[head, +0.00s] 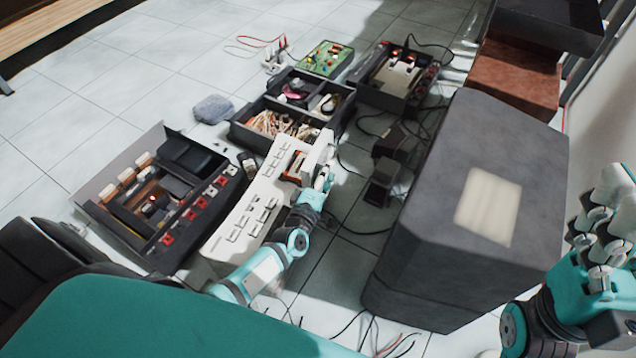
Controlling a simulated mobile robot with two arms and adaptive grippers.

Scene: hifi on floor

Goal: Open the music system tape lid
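The music system (243,226) is a long white unit with rows of keys, lying on the tiled floor left of centre. Near its far right end a pale flap, which looks like the tape lid (319,151), stands raised, with a dark and orange-brown opening beside it. My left gripper (324,179) is at the right side of this flap, very close to it. Whether it touches the flap is unclear, and its fingers are too small to read. My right gripper (604,218) is at the right edge, away from the music system, with grey fingers pointing up.
A large dark grey box (480,130) stands right of my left arm. An opened dark device (165,200) lies left of the music system. A black divided tray (262,104) with cables is behind it. Loose wires cover the floor between; the tiles at far left are clear.

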